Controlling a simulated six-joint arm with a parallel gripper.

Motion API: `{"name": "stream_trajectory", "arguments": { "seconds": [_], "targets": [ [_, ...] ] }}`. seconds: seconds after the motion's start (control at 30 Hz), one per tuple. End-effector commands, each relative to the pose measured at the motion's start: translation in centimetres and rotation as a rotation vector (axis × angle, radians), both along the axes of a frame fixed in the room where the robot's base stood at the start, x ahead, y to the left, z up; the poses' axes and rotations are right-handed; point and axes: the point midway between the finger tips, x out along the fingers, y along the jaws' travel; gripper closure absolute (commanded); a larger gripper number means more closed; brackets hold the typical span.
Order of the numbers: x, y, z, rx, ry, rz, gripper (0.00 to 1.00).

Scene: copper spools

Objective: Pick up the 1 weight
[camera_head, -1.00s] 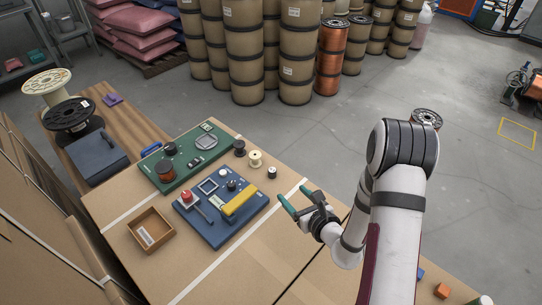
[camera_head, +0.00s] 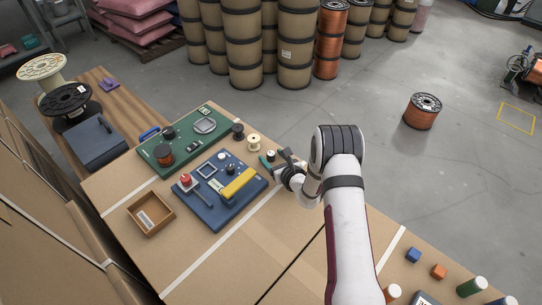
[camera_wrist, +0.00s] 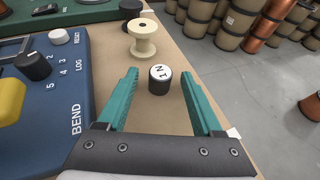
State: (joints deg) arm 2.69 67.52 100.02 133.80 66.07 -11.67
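The 1 weight (camera_wrist: 159,82) is a small upright black cylinder with a white top marked "1 N". It stands on the cardboard-coloured table top, beyond the blue board. In the wrist view, my gripper (camera_wrist: 159,77) is open, with its two teal fingers on either side of the weight and visible gaps on both sides. Whether the fingertips are level with the weight is hard to tell. In the head view, the weight (camera_head: 271,155) shows beside my gripper (camera_head: 278,157), close to its fingers.
A cream spool (camera_wrist: 144,38) and a dark spool (camera_head: 238,131) stand just beyond the weight. The blue board (camera_head: 218,197) with knobs and a yellow block lies to the left, and a green board (camera_head: 182,146) farther back. The table edge is close on the right.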

Motion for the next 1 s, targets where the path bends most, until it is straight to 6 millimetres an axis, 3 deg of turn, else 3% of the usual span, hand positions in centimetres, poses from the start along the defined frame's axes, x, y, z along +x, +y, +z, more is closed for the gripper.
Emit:
{"name": "stream_trajectory", "arguments": {
  "seconds": [0.03, 0.3, 0.37, 0.77, 1.0],
  "targets": [
    [0.0, 0.0, 0.0, 0.000, 0.000, 0.000, 0.43],
    [0.0, 0.0, 0.0, 0.000, 0.000, 0.000, 0.92],
    [0.0, 0.0, 0.0, 0.000, 0.000, 0.000, 1.00],
    [0.0, 0.0, 0.3, 0.000, -0.001, 0.000, 1.00],
    [0.1, 0.0, 3.8, 0.000, -0.005, 0.000, 1.00]
  ]
}}
